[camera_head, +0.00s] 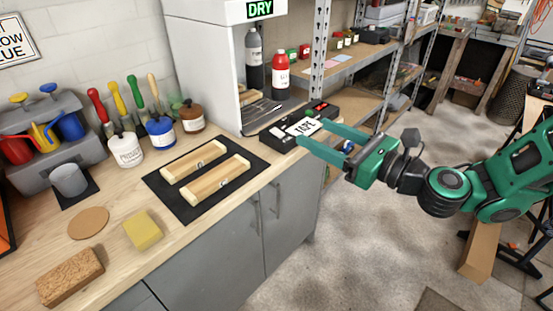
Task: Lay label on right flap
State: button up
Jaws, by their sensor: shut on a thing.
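A white label (303,127) with dark lettering shows between the two green fingertips of my gripper (310,131), at the right end of the workbench. My gripper is shut on this label, with its fingers far apart across it. The label is over or on a black case (273,137) with red parts; I cannot tell whether they touch. I cannot clearly make out a right flap; the fingers and label cover part of the case.
The case lies on the wooden bench (110,252), in front of the white DRY cabinet (205,70). Two wooden bars lie on a black mat (190,210). A yellow sponge (143,230) and a cork block (70,277) are nearer. Open floor (365,225) lies right of the bench.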

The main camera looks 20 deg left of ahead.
jog(key=shift+w+a+f, duration=0.8)
jog(key=shift+a+f, duration=0.95)
jog(key=shift+f, duration=0.05)
jog(key=shift+w+a+f, duration=0.85)
jog(key=shift+a+f, duration=0.85)
jog(key=shift+f, duration=0.15)
jog(key=shift+w+a+f, duration=0.8)
jog(key=shift+a+f, duration=0.95)
jog(key=shift+f, duration=0.05)
jog(key=shift+f, duration=0.4)
